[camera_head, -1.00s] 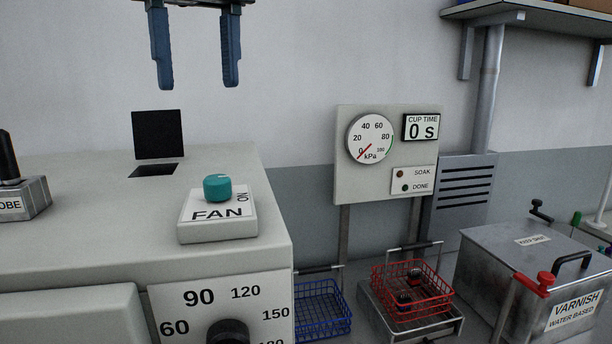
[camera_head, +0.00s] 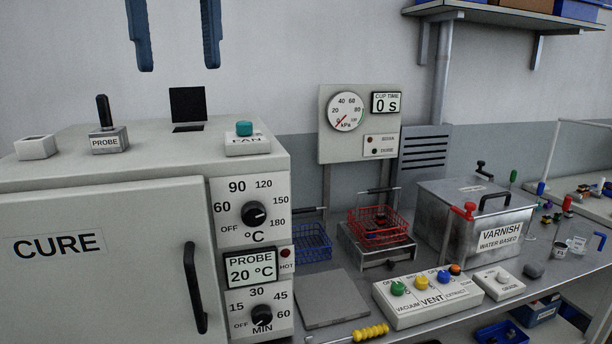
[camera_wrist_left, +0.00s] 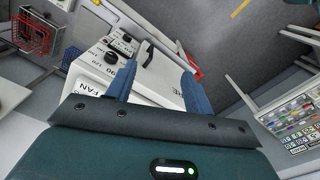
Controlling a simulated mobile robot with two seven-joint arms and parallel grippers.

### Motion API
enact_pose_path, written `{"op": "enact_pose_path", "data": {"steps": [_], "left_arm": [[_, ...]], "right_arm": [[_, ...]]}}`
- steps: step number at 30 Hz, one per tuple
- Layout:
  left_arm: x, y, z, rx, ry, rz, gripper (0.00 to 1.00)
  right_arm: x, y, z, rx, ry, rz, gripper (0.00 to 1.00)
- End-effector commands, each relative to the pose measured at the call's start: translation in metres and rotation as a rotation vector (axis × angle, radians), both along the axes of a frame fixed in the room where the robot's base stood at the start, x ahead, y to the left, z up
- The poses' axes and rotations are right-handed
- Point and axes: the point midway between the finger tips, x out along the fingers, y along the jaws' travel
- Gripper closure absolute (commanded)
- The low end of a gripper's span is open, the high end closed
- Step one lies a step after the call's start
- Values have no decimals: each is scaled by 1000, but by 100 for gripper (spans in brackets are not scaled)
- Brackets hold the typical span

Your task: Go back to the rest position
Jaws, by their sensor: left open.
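My left gripper (camera_head: 177,62) hangs at the top of the head view, in front of the wall above the cure oven. Its two blue fingers are apart with nothing between them. In the left wrist view the same open fingers (camera_wrist_left: 158,88) point over the white cure oven (camera_wrist_left: 108,75), well clear of it. The cure oven (camera_head: 90,262) fills the left of the head view, with its door shut. On its top are the teal fan knob (camera_head: 245,128) and the probe block (camera_head: 108,143). My right gripper is not in either view.
A red basket (camera_head: 378,228) with dark parts sits on a stand beside a blue basket (camera_head: 313,243). The varnish tank (camera_head: 470,218) is at the right. A valve panel (camera_head: 428,295) lies in front. A gauge board (camera_head: 345,145) and a shelf (camera_head: 500,14) are behind.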

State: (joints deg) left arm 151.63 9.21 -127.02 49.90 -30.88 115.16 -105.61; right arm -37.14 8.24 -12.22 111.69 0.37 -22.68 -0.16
Motion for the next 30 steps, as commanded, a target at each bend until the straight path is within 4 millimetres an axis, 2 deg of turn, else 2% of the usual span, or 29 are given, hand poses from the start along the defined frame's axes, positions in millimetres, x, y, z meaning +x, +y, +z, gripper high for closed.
{"op": "enact_pose_path", "data": {"steps": [1,6,10,14,15,18,21,24,27,30], "left_arm": [[0,0,0,0,0,0,48],[25,-42,-63,-97,104,-25,48],[35,-79,-116,-195,203,-26,48],[32,-129,-177,-338,351,-2,48],[28,-146,-197,-389,410,14,48],[11,-189,-238,-528,575,79,48],[-10,-226,-265,-662,756,172,48],[-29,-257,-281,-785,953,292,48],[-42,-279,-288,-896,1161,437,48],[-46,-293,-290,-989,1382,603,48]], "right_arm": [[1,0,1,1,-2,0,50],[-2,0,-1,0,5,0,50],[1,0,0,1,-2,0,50],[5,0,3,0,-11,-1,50],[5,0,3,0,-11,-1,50],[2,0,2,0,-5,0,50],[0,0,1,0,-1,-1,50],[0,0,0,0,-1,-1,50],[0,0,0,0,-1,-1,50],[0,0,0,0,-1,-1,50]]}}
